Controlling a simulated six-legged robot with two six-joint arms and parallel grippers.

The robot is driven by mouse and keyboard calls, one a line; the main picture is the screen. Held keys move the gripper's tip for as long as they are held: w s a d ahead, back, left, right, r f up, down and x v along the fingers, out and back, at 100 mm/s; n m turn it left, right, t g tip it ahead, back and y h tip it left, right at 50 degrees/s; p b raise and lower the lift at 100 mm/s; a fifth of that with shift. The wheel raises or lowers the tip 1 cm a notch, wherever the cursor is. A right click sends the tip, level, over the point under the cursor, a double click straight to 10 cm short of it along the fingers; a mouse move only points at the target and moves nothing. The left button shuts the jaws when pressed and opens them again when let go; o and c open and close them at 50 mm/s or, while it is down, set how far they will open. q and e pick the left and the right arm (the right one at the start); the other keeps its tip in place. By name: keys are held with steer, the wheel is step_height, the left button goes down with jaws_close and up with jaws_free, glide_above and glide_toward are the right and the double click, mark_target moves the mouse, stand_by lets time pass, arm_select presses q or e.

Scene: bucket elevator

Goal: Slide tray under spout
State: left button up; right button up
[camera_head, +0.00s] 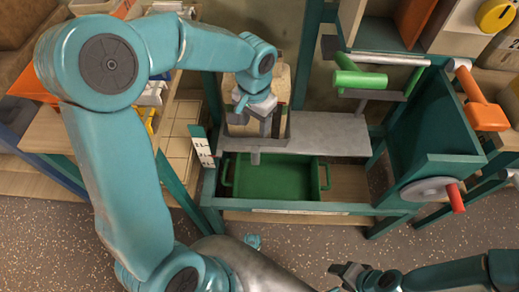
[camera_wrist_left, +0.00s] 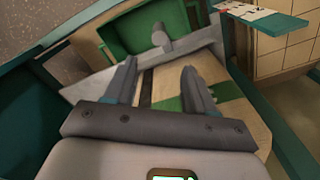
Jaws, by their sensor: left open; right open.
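The green tray (camera_head: 272,177) lies low inside the teal frame, with a handle at each end. It also shows at the top of the left wrist view (camera_wrist_left: 140,30). My left gripper (camera_head: 262,130) is above and behind the tray, over a wooden block-like part with a green stripe (camera_wrist_left: 200,85). Its two fingers are apart and nothing shows held between them. I cannot tell which part is the spout. My right gripper (camera_head: 345,275) is open and empty near the bottom edge, in front of the frame and away from the tray.
A grey metal plate (camera_head: 325,135) lies above and behind the tray. A crank wheel with a red handle (camera_head: 455,197) is on the right side. A green handle (camera_head: 360,79) and an orange handle (camera_head: 482,105) stand higher up. Bare wooden shelf (camera_head: 345,183) shows right of the tray.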

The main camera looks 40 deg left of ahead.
mark_target(256, 154)
arm_select(q)
steer(key=f+b, duration=0.1)
steer(key=f, duration=0.3)
steer(key=f+b, duration=0.1)
steer(key=f, duration=0.4)
steer(key=f+b, duration=0.2)
steer(key=f, duration=0.2)
steer(key=shift+s+f, duration=0.25)
steer(key=shift+f, duration=0.7)
steer(key=shift+w+d, duration=0.1)
steer(key=shift+d, duration=0.05)
jaws_close()
